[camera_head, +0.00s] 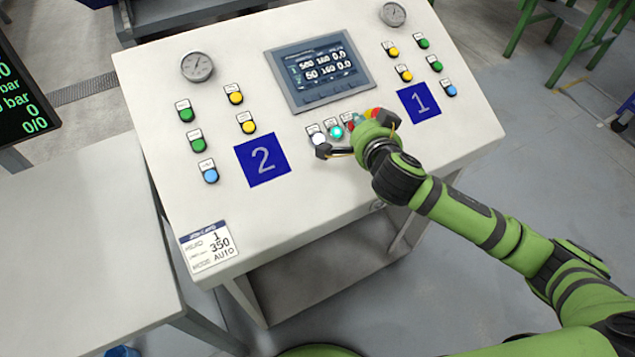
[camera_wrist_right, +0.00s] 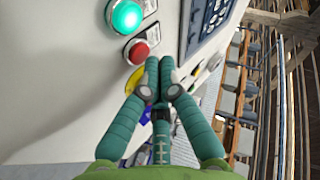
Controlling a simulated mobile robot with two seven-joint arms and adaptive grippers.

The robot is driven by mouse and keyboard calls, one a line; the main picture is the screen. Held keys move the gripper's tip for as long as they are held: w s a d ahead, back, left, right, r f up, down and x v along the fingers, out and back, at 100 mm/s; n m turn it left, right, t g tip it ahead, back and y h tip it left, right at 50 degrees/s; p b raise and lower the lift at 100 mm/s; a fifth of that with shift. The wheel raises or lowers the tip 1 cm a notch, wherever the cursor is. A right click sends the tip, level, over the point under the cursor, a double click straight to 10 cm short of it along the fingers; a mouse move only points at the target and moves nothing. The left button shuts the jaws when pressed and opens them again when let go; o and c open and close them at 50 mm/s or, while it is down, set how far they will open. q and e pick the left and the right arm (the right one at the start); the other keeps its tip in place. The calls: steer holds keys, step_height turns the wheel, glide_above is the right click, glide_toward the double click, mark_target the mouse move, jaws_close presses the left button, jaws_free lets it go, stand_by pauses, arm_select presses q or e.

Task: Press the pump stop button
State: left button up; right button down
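The control console (camera_head: 310,210) has a row of small buttons below its screen. A white lit button (camera_head: 318,139) and a green lit button (camera_head: 336,132) show left of my right gripper (camera_head: 356,134). In the right wrist view, a red button (camera_wrist_right: 138,51) sits beside the green lit button (camera_wrist_right: 126,16); labels are too small to read, so I cannot tell for sure which is pump stop. My right gripper (camera_wrist_right: 160,65) has its fingertips together, with nothing seen between them. They appear near the red button, with no contact visible. My left gripper is not in view.
A red and yellow knob (camera_head: 374,113) is close to my right gripper and partly hidden. The screen (camera_head: 318,70) is behind the button row. Other coloured buttons and two gauges (camera_head: 197,66) flank it. A white side table (camera_head: 85,240) stands at left.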

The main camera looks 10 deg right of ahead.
steer(key=shift+w+a+f+b, duration=0.1)
steer(key=shift+w+f+b, duration=0.05)
steer(key=shift+f+b, duration=0.35)
stand_by(0.4)
steer(key=shift+r, duration=0.1)
steer(key=shift+s+r+p, duration=0.4)
steer(key=shift+r+p, duration=0.35)
steer(key=shift+p, duration=0.15)
step_height(320, 180, up, 6)
steer(key=s+d+p, duration=0.1)
steer(key=s+p, duration=0.1)
steer(key=p, duration=0.3)
steer(key=shift+s+f, duration=0.15)
steer(key=shift+f, duration=0.1)
steer(key=shift+d, duration=0.1)
stand_by(0.5)
